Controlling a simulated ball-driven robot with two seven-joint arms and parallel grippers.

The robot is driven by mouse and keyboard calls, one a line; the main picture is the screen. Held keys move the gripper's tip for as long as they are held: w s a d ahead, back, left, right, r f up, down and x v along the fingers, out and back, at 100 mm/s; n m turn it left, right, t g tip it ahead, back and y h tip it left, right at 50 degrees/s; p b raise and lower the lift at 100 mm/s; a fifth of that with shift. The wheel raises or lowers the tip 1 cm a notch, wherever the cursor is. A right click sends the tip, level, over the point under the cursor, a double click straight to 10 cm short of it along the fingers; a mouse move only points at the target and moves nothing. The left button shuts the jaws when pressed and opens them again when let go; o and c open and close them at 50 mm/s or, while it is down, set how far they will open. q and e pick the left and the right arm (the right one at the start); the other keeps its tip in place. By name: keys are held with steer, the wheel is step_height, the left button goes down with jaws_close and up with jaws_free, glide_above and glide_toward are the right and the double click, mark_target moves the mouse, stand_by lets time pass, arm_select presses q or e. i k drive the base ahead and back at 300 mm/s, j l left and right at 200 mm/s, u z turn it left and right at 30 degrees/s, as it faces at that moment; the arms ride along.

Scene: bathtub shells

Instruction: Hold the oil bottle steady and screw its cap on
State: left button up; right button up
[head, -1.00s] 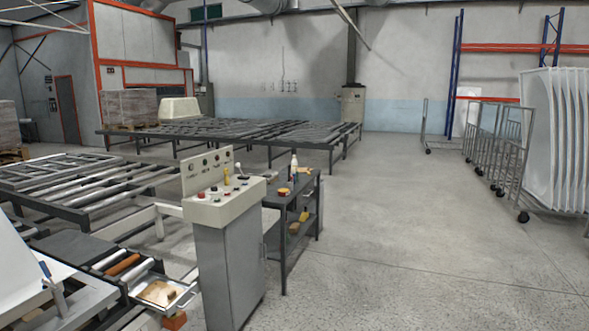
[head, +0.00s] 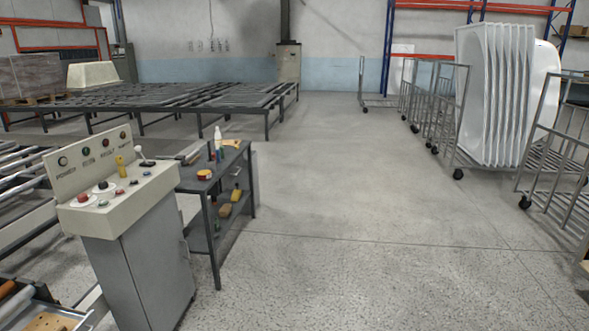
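A small yellow upright object (head: 121,166), perhaps the oil bottle, stands on the sloped top of the control console (head: 140,250) at the left. A slim white bottle (head: 218,137) stands at the far end of the dark workbench (head: 213,183) behind the console. I cannot tell for sure which of the two is the oil bottle. I cannot make out a separate cap. Neither of my grippers is in view.
The workbench also holds a red-and-yellow roll (head: 204,174) and several small tools. Roller tables (head: 150,100) stand behind it. Wire carts (head: 435,100) and stacked white shells (head: 490,95) stand at the right. The grey floor (head: 340,200) between is clear.

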mark_target(218, 135)
steer(key=i+l, duration=0.1)
steer(key=i, duration=0.65)
steer(key=i+u, duration=0.15)
steer(key=i, duration=0.55)
steer(key=i+l, duration=0.2)
steer(key=i, duration=0.55)
steer(key=i+l+u, duration=0.1)
steer(key=i+u, duration=0.2)
steer(key=i, duration=0.15)
steer(key=i+l+u, duration=0.5)
steer(key=i+l, duration=0.2)
steer(key=i, duration=0.15)
steer(key=i+l+u, duration=0.15)
steer(key=i+l, duration=0.3)
steer(key=i+l+u, duration=0.2)
steer(key=i+l, duration=0.4)
steer(key=i+l+u, duration=0.15)
steer(key=i+l, duration=0.35)
steer(key=i+l+u, duration=0.2)
steer(key=i+l, duration=0.25)
steer(key=l, duration=0.3)
